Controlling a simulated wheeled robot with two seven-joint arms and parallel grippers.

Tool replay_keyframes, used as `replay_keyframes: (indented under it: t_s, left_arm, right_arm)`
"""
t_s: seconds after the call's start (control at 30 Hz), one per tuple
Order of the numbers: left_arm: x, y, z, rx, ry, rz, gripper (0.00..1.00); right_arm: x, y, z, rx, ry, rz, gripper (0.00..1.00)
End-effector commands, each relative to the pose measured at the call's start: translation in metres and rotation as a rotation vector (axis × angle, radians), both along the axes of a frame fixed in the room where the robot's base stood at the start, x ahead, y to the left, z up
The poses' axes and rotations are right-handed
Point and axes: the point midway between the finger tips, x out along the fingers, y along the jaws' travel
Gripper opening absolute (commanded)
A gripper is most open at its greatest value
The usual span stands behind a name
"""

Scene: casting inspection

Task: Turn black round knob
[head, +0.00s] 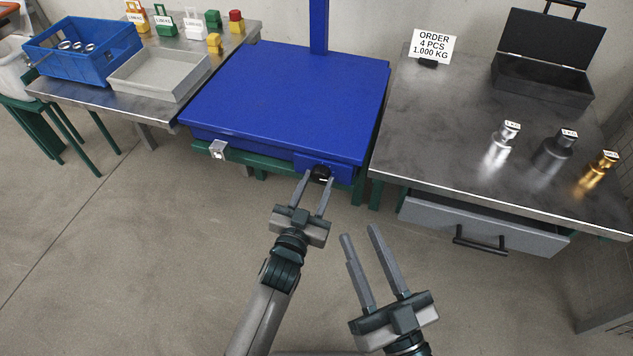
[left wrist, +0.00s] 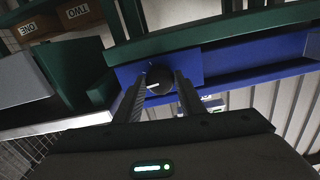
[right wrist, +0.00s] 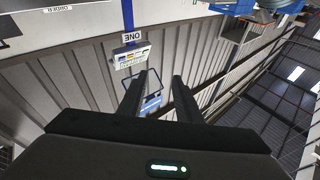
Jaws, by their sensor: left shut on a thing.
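The black round knob (head: 321,173) sits on the blue front panel of the large blue scale (head: 285,100). In the left wrist view the knob (left wrist: 160,80) shows a white pointer line that lies nearly level. My left gripper (head: 315,180) is at the knob, its fingers on either side of it and shut on it. It also shows in the left wrist view (left wrist: 160,82). My right gripper (head: 358,232) is open and empty, below and right of the knob, over the floor. In the right wrist view its fingers (right wrist: 158,78) stand apart with nothing between them.
A right-hand table (head: 430,130) holds several weights, a black open case (head: 545,85) and an order sign (head: 432,47). Its drawer (head: 480,226) sticks out near my right gripper. A left table holds a blue crate (head: 100,62) and a grey tray (head: 160,85).

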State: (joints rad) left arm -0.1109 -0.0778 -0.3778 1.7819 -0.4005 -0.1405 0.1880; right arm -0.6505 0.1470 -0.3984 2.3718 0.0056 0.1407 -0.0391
Motion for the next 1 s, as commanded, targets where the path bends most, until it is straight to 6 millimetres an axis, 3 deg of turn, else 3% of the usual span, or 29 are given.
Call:
replay_keyframes:
  t_s: [0.3,0.6,1.0]
  left_arm:
    - [0.000,0.000,0.002,0.172,-0.054,0.000,0.14]
    - [0.000,0.001,0.002,0.369,-0.119,0.000,0.14]
    - [0.000,0.001,0.001,0.553,-0.180,0.000,0.14]
  right_arm:
    - [0.014,-0.007,-0.051,-0.097,0.288,0.005,0.31]
    - [0.008,-0.019,-0.100,-0.178,0.551,0.011,0.31]
    - [-0.006,-0.029,-0.134,-0.228,0.738,0.016,0.31]
